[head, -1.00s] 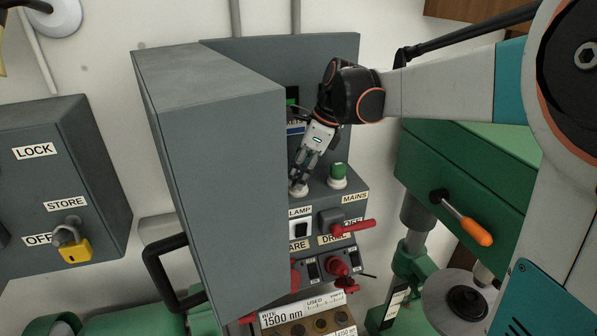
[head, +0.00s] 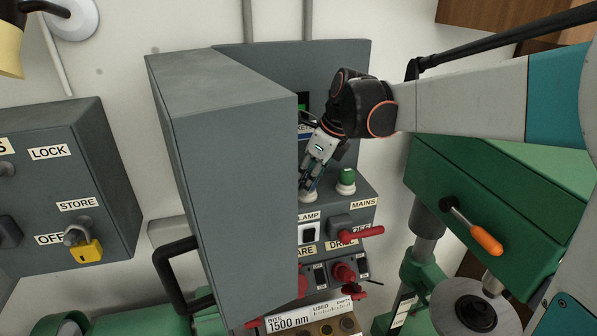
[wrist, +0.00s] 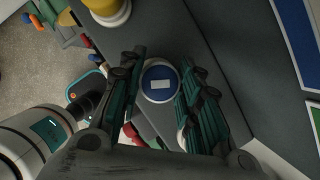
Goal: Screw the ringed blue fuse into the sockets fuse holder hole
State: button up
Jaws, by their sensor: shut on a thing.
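In the wrist view, the blue fuse (wrist: 159,72) shows as a round blue cap with a pale ring and a small white label. My gripper (wrist: 160,88) is shut on it, one dark green finger on each side. In the head view, my gripper (head: 307,186) points down at a white round holder (head: 307,196) on the grey panel's ledge, left of a green-capped fuse (head: 347,176). The fingers hide the blue fuse there. I cannot tell how deep it sits in the hole.
A large grey cabinet door (head: 235,190) stands open close to the left of my gripper. Red switch handles (head: 362,232) jut out below. A green box (head: 490,200) with an orange-handled lever (head: 484,239) is at right. In the wrist view, a yellow-topped white holder (wrist: 107,10) is near.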

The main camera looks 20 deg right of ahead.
jog(key=shift+m, duration=0.8)
jog(key=shift+h, duration=0.3)
jog(key=shift+s+m+t, duration=0.15)
jog(key=shift+m+t, duration=0.25)
jog(key=shift+m, duration=0.5)
jog(key=shift+a+h, duration=0.1)
jog(key=shift+h, duration=0.2)
jog(key=shift+m, duration=0.8)
jog(key=shift+h, duration=0.3)
